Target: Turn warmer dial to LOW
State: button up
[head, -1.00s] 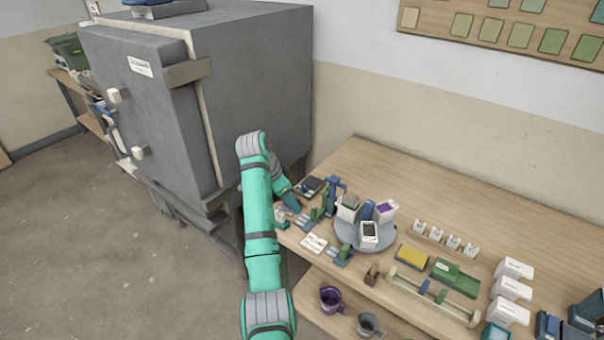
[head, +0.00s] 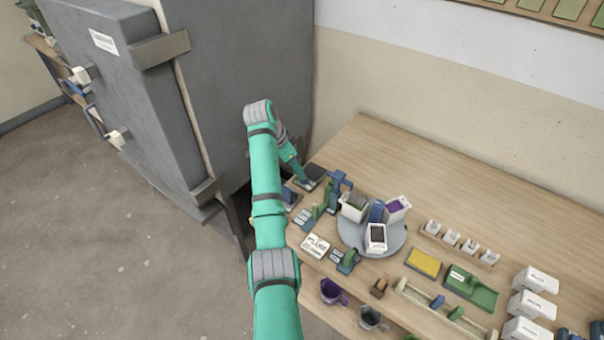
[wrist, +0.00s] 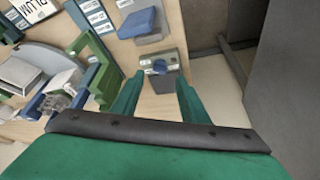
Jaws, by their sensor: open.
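In the head view my gripper (head: 304,181) is at the table's back left corner, beside a dark-topped unit (head: 315,171); my arm hides part of that area.
A blue block on a plate (wrist: 140,23) stands close to the box, and a green frame (wrist: 95,62) is to its left. A round grey turntable (head: 352,232) bears white buckets. The big grey kiln-like cabinet (head: 225,75) stands left of the table.

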jog(key=shift+x, duration=2.6)
jog(key=shift+d, duration=0.15)
jog(key=shift+c, duration=0.6)
grip_shut()
